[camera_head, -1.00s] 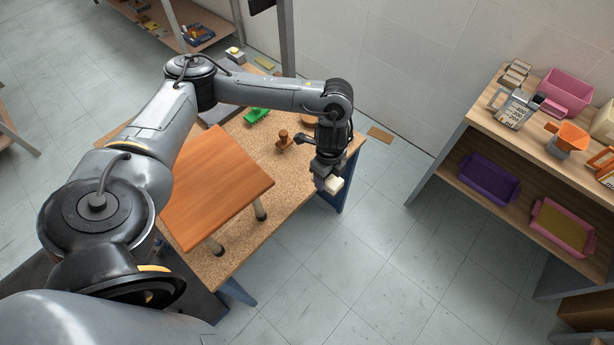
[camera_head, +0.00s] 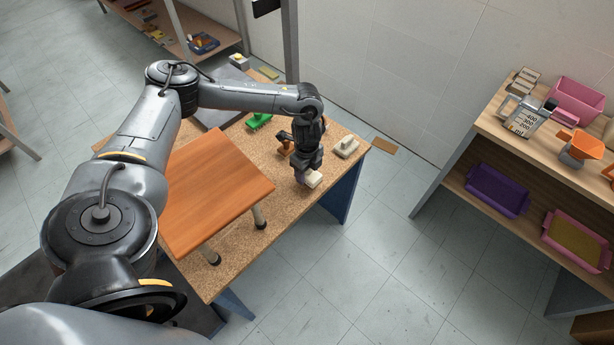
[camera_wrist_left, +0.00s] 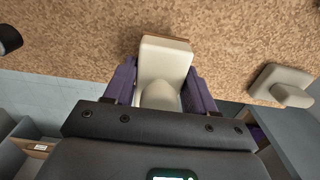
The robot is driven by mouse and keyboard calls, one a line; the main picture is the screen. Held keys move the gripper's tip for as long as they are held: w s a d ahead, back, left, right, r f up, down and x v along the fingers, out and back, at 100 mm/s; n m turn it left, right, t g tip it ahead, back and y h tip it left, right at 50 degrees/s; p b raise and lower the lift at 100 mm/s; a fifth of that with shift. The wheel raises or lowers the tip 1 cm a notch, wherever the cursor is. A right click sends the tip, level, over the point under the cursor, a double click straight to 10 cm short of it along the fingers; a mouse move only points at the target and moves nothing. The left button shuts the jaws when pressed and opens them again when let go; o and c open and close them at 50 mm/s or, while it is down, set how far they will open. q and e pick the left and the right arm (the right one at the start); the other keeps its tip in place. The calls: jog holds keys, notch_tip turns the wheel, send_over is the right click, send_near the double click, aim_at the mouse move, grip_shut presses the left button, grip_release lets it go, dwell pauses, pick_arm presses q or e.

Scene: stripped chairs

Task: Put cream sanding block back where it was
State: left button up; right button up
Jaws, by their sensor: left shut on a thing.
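The cream sanding block (camera_head: 315,180) is held at the tip of my left gripper (camera_head: 304,177), over the right edge of the cork-topped bench (camera_head: 275,225). In the left wrist view the block (camera_wrist_left: 165,60) sits between the two purple fingers (camera_wrist_left: 161,88), which are shut on it. It has a rounded grip and a thin brown layer along its far edge. I cannot tell whether it touches the bench. A second cream block (camera_head: 346,146) rests near the bench's right corner; it also shows in the left wrist view (camera_wrist_left: 283,85). My right gripper is not in view.
An orange-brown wooden seat panel (camera_head: 215,190) with legs lies on the bench, left of the gripper. A brown knobbed tool (camera_head: 285,143) and a green tool (camera_head: 258,120) stand behind. Shelves with a purple tray (camera_head: 497,190) are at right, across open floor.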

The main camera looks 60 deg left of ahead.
pick_arm(q)
notch_tip(320, 180, down, 2)
jog(key=shift+f+b, duration=0.2)
jog(key=shift+b, duration=0.15)
jog(key=shift+f, duration=0.2)
jog(key=o, duration=1)
notch_tip(320, 180, up, 11)
jog(key=p, duration=0.3)
jog(key=shift+r+p, duration=0.3)
jog(key=shift+r, duration=0.35)
